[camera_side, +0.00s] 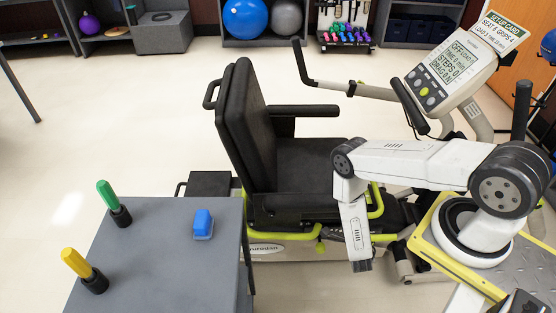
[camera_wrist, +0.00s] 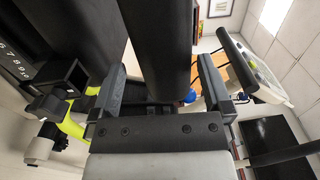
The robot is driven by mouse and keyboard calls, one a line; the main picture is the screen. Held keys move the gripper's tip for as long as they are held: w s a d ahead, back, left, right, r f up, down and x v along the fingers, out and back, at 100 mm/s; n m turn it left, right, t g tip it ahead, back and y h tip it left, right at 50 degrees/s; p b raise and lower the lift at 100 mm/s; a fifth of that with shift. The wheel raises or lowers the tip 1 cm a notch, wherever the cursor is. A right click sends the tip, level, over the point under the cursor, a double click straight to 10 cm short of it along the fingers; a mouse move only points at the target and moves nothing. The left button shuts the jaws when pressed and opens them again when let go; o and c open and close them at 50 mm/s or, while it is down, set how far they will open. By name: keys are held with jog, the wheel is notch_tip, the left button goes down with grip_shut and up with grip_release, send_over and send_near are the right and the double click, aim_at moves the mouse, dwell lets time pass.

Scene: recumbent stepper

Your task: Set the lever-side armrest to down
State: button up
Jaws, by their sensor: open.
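The stepper's black seat (camera_side: 295,160) stands mid-scene in the side view. Its near armrest (camera_side: 297,202) is a black pad lying roughly level along the seat's near side, above a yellow-green lever (camera_side: 321,246). The far armrest (camera_side: 303,110) is also level. My gripper (camera_side: 361,265) points down by the front of the seat's near side, low beside the frame. In the wrist view my gripper (camera_wrist: 162,92) is open, with a dark round bar (camera_wrist: 158,45) showing between its fingers. I cannot tell whether the fingers touch it, nor which part it is.
A grey table (camera_side: 165,250) at the lower left holds a green-handled tool (camera_side: 108,197), a yellow-handled tool (camera_side: 80,266) and a blue block (camera_side: 203,224). The console (camera_side: 448,76) and handlebars rise at the right.

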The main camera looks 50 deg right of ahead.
jog(key=shift+v, duration=1.85)
jog(key=n+g+y, duration=0.5)
jog(key=n+y, duration=0.5)
send_near(313, 207)
jog(key=x, duration=0.4)
jog(key=shift+w+f, duration=0.2)
jog(key=shift+f, duration=0.1)
jog(key=w+a+r+n+g+y, duration=0.1)
jog(key=w+r+n, duration=0.15)
jog(key=r, duration=0.25)
jog(key=w+a+r+n+g, duration=0.1)
jog(key=a+r+n, duration=0.15)
jog(key=r, duration=0.35)
jog(key=s+r+n+g, duration=0.1)
jog(key=s+r+n, duration=0.2)
jog(key=r, duration=0.3)
jog(key=s+a+r+n+g+y, duration=0.1)
jog(key=s+r+n, duration=0.2)
jog(key=r+n, duration=0.2)
jog(key=s+r+n+g, duration=0.1)
jog(key=s+r+n, duration=0.2)
jog(key=r, duration=0.5)
jog(key=shift+s+a+n+y, duration=0.25)
jog(key=shift+s+n+y, duration=0.15)
jog(key=shift+n, duration=0.2)
